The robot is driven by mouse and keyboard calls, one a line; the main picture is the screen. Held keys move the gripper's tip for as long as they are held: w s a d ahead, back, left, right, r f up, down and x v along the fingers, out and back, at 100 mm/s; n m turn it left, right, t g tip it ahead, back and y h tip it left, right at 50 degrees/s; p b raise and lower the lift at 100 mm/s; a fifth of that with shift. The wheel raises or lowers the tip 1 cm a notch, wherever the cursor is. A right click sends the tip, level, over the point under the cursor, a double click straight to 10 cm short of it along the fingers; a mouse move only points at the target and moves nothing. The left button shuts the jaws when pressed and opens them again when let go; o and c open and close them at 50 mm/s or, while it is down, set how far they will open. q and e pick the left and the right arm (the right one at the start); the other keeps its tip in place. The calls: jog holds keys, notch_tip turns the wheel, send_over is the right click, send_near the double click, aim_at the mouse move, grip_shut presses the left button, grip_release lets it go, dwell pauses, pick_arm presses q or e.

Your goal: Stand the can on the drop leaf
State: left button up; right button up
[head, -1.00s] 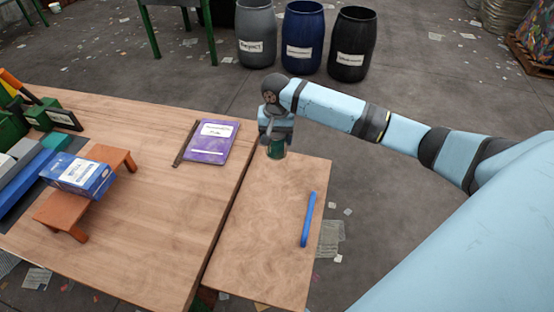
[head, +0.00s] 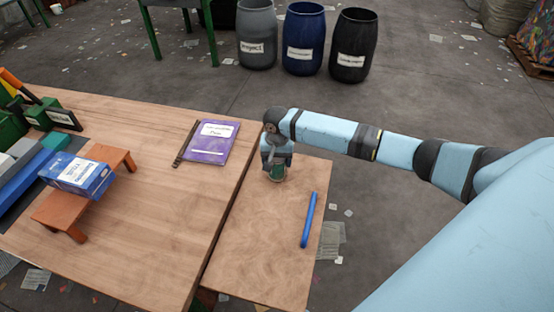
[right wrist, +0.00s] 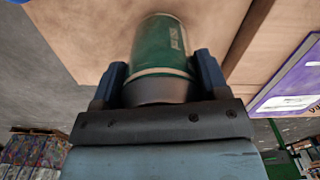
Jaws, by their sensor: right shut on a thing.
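The green can (right wrist: 162,45) is between the two fingers of my right gripper (right wrist: 160,85) in the right wrist view, and the gripper is shut on it. In the head view the can (head: 278,173) shows below my right gripper (head: 277,162), at the far end of the drop leaf (head: 262,235). It looks upright. It is at or just above the leaf's surface; I cannot tell whether it touches. My left gripper is not in view.
A blue bar (head: 308,220) lies on the leaf's right side. On the main table (head: 150,235) are a purple book (head: 210,142), a dark strip (head: 186,143) and an orange stand (head: 60,212) bearing a blue box (head: 78,174). The leaf's near part is clear.

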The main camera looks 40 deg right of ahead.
jog(key=o, duration=0.9)
jog(key=shift+f, duration=0.1)
notch_tip(320, 180, up, 12)
jog(key=shift+a+f+p, duration=0.1)
jog(key=shift+p, duration=0.4)
jog(key=s+a+f+n+t+y, duration=0.1)
jog(key=s+a+f+n+t, duration=0.1)
jog(key=s+a+f, duration=0.2)
jog(key=s+a+f+n+t+y, duration=0.2)
jog(key=s+a+f+n+t, duration=0.1)
jog(key=s+a+f, duration=0.2)
jog(key=s+a+f+n+t+y, duration=0.1)
jog(key=s+a+f+n+t, duration=0.2)
jog(key=s+a, duration=0.5)
jog(key=shift+s+a+f+y, duration=0.2)
jog(key=shift+a+f, duration=0.15)
jog(key=shift+a, duration=0.15)
jog(key=shift+s+a+f+y, duration=0.2)
jog(key=shift+a+f, duration=0.1)
jog(key=shift+a, duration=0.15)
jog(key=s, duration=0.2)
jog(key=s+d+n+t+h, duration=0.1)
jog(key=s, duration=0.2)
jog(key=s+f+n+t, duration=0.1)
jog(key=s, duration=0.2)
jog(key=shift+d, duration=0.25)
jog(key=shift+s+d+t+h, duration=0.15)
jog(key=shift+s+t+h, duration=0.15)
jog(key=shift+t, duration=0.1)
